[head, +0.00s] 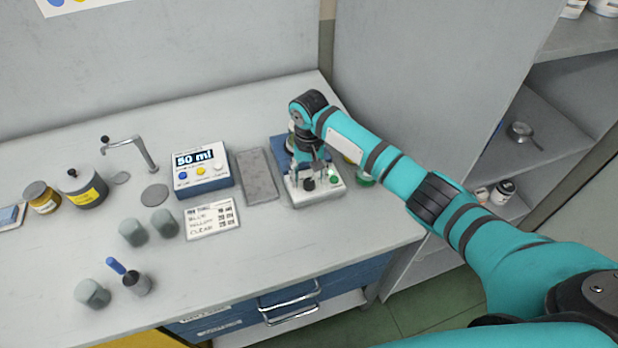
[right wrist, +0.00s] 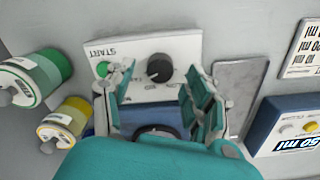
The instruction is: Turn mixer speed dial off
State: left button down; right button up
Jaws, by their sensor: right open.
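The mixer (head: 320,196) is a white-fronted unit with a blue part, on the bench at the right end. Its black speed dial (right wrist: 160,67) shows in the right wrist view beside a green START button (right wrist: 102,68); the dial also shows in the head view (head: 308,185). My right gripper (head: 308,172) is over the mixer, pointing down. In the right wrist view its open fingers stand on either side of the dial with nothing between them; whether they touch it I cannot tell. My left gripper is not in view.
A grey mat (head: 257,177) and a blue dispenser reading 50 ml (head: 203,170) lie left of the mixer. Green-capped (right wrist: 36,75) and yellow-capped (right wrist: 66,122) bottles stand close beside the gripper. Grey cups and a label card (head: 212,219) are further left. Open shelving is at right.

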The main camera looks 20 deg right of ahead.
jog(key=shift+f, duration=0.95)
grip_shut()
